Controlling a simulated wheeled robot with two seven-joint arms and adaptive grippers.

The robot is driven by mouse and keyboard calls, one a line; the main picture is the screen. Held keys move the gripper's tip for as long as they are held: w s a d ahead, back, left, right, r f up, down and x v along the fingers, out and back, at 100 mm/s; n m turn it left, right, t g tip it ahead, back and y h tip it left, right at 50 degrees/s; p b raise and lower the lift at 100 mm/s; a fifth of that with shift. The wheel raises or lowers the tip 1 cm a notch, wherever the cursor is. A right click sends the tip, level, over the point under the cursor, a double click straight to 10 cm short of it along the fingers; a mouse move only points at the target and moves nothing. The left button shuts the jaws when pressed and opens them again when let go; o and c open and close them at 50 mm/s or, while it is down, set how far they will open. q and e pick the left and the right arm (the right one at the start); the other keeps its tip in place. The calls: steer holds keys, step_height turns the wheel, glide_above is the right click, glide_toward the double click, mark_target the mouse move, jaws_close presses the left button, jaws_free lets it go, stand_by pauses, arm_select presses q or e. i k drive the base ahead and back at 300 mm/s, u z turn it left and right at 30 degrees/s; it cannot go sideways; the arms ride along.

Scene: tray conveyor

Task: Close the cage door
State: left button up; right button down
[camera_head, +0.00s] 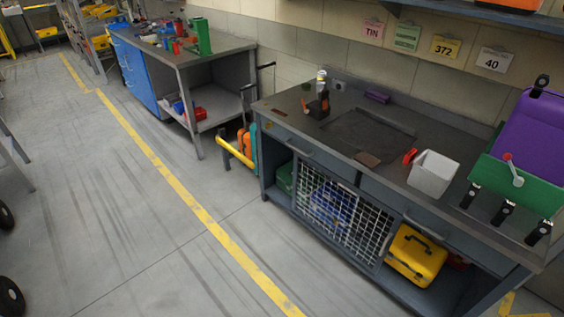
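The cage door (372,228) is a white wire mesh panel at the front of the lower shelf of a grey workbench (268,165). It stands upright below the bench drawers. Blue items (330,203) show through its mesh. A green box (285,178) shows in the shelf space left of the mesh. A yellow case (416,254) sits in the uncovered space to its right. I cannot tell how the door is mounted or whether it is latched. Neither of my grippers is in view.
A yellow rail (236,154) stands left of the bench. The floor (150,230) in front is clear.

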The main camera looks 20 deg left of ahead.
mark_target(397, 221)
steer(key=u, duration=0.65)
steer(key=i, duration=0.7)
steer(key=u, duration=0.75)
steer(key=i, duration=1.5)
steer(key=z, duration=0.75)
